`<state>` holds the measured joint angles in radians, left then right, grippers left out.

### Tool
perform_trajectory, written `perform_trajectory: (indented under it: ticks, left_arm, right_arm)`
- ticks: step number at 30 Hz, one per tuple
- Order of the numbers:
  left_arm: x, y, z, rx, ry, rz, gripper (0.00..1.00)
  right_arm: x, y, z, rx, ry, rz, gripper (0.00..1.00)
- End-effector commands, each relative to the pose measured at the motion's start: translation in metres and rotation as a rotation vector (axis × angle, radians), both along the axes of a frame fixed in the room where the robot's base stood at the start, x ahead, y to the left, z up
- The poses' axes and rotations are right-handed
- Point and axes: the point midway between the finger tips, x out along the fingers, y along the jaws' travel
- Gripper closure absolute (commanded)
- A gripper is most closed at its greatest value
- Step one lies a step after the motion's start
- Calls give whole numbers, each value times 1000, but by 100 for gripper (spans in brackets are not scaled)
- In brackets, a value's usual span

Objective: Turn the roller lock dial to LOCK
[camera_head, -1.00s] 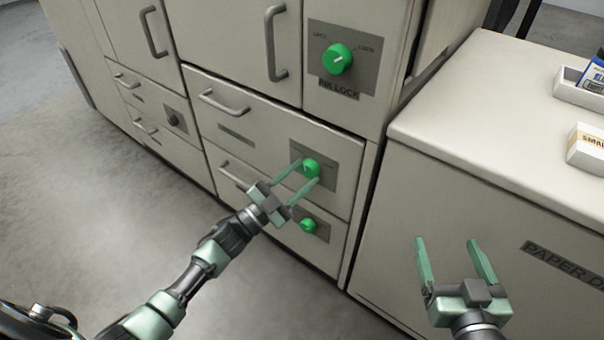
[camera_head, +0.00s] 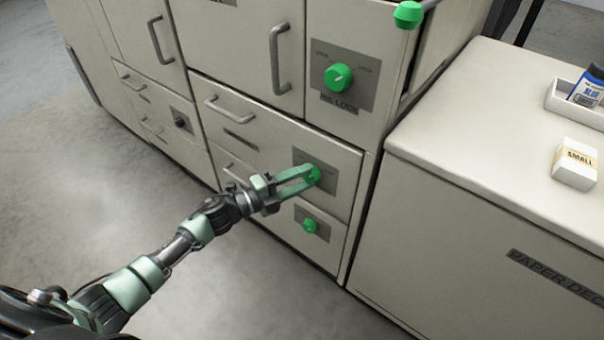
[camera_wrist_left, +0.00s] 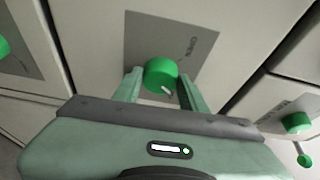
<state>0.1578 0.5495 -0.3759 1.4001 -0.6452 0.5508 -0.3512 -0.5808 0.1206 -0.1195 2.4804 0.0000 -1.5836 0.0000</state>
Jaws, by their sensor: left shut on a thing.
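A green dial (camera_head: 313,175) sits on a grey plate (camera_head: 331,182) on the middle drawer front; its name label is not readable, so I cannot confirm it is the roller lock dial. My left gripper (camera_head: 300,180) is shut on this dial, one finger on either side. In the left wrist view the dial (camera_wrist_left: 161,74) lies between the two fingertips (camera_wrist_left: 161,82). Its white mark points toward the lower right of that view, and small lettering beside it looks like OPEN. My right gripper is out of view.
Another green dial (camera_head: 338,77) is above, labelled INK LOCK. A lower green dial (camera_head: 310,226) sits just below the held one. A green knob (camera_head: 408,14) shows at top. Drawer handles (camera_head: 224,111) stick out at left. The paper deck cabinet (camera_head: 440,180) stands at right, carrying a small box (camera_head: 575,164).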

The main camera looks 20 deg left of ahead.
Motion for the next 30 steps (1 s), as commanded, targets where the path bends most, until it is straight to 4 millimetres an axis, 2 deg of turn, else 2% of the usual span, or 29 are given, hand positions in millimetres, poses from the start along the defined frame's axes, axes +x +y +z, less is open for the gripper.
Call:
perform_trajectory:
  ticks: [1,7,10,15,29,30]
  left_arm:
    - [0,0,4,34,-12,-2,99]
    - [0,-1,4,138,-51,-2,99]
    - [0,-1,3,174,-63,-1,99]
    - [0,-1,3,208,-75,-2,99]
    - [-1,-1,2,222,-81,-3,99]
    - [-1,-1,2,222,-81,-3,55]
  right_arm:
    - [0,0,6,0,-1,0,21]
    - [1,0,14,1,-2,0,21]
    - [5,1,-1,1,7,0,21]
    - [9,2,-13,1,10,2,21]
    - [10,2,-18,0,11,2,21]
    - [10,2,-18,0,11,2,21]
